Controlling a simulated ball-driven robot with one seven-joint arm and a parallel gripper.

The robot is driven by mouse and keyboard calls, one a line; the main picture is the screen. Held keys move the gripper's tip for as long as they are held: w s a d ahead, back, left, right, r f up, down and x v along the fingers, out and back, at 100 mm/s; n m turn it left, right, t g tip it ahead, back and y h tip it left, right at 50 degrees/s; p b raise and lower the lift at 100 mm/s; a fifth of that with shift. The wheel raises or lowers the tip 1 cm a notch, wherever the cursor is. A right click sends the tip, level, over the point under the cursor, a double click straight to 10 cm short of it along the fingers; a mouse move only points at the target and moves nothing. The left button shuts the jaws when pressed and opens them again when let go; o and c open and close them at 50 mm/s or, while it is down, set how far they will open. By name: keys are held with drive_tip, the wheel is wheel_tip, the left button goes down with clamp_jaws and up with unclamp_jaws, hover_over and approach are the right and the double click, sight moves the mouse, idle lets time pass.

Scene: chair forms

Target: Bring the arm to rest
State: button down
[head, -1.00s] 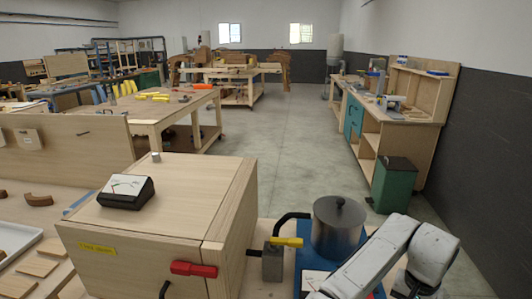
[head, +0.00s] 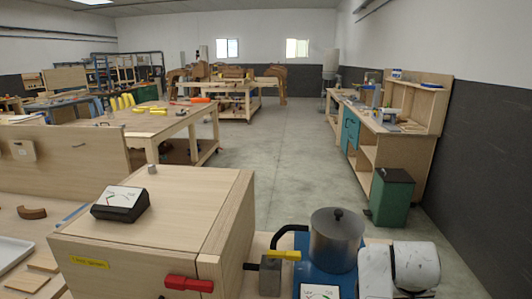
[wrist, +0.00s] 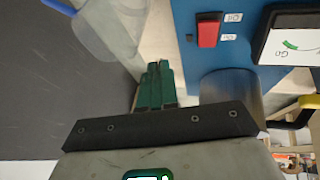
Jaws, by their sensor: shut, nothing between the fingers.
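My gripper (wrist: 155,85) shows in the wrist view as green fingers, closed together beyond a dark bolted bar, with nothing between them. It is out of the head view. There, only white links of my arm (head: 395,268) show at the bottom right, right of the blue machine (head: 312,262) with its metal pot. In the wrist view the blue machine (wrist: 255,15) stands to the right of the fingers, apart from them, with a red switch (wrist: 208,32) and a white gauge.
A wooden box (head: 160,220) with a red handle (head: 188,284) stands left of the machine. A green bin (head: 390,197) and a workbench (head: 425,130) line the right wall. The aisle floor (head: 280,165) is clear.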

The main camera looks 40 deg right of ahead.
drive_tip(key=w+a+f+n+t+y, duration=0.1)
drive_tip(key=w+a+f+n+y, duration=0.1)
drive_tip(key=a+f+n, duration=0.65)
drive_tip(key=s+a+f+y, duration=0.1)
drive_tip(key=s+a+f, duration=0.2)
drive_tip(key=a, duration=0.7)
drive_tip(key=s+a+f+y+b, duration=0.1)
drive_tip(key=s+a+f+y, duration=0.1)
drive_tip(key=a, duration=0.8)
wheel_tip(320, 180, down, 2)
drive_tip(key=shift+s+a+f+n+g+y, duration=0.15)
drive_tip(key=shift+s+a+n+g+y, duration=0.15)
drive_tip(key=shift+s+a+n, duration=0.2)
drive_tip(key=shift+d, duration=0.2)
